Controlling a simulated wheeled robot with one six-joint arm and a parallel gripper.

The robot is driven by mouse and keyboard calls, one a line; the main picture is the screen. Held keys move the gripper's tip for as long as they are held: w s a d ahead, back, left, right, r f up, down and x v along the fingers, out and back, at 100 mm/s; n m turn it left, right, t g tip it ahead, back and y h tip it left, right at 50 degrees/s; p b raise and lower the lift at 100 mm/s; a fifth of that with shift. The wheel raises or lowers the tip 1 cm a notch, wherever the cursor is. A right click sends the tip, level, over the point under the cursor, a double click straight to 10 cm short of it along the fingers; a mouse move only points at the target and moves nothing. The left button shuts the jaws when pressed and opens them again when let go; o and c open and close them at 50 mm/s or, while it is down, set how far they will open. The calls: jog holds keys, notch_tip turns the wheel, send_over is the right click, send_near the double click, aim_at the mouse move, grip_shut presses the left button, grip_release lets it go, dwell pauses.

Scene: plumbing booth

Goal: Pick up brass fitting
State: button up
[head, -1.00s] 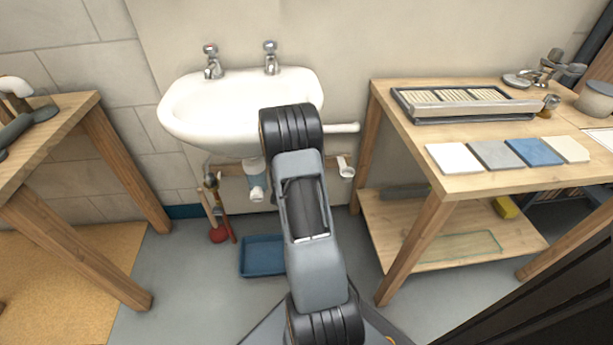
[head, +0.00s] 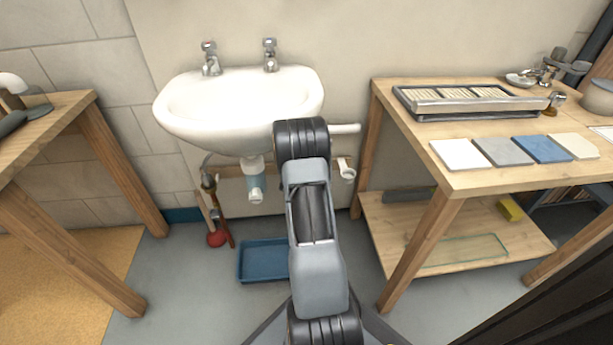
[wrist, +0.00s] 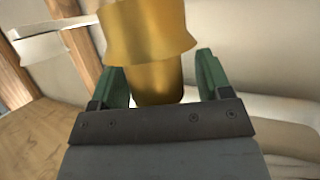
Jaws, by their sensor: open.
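The brass fitting (wrist: 150,35) fills the upper middle of the wrist view, very close to the camera. It has a wide flared collar and a narrower round body, and its upper end is cut off by the frame. My gripper (wrist: 160,72) is open, with one green finger on each side of the fitting's narrower body. A gap shows at the right finger; whether the left one touches is unclear. In the head view my arm covers the area in front of the sink, and I cannot make out the gripper or the fitting there.
A white sink (head: 240,108) with two taps hangs on the wall above a blue tray (head: 262,262) and a red plunger (head: 216,239). A wooden bench (head: 440,178) with tiles stands right, another wooden table (head: 62,110) left. Floor between them is partly clear.

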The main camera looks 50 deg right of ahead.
jog(key=c, duration=1.1)
jog(key=shift+r, duration=0.1)
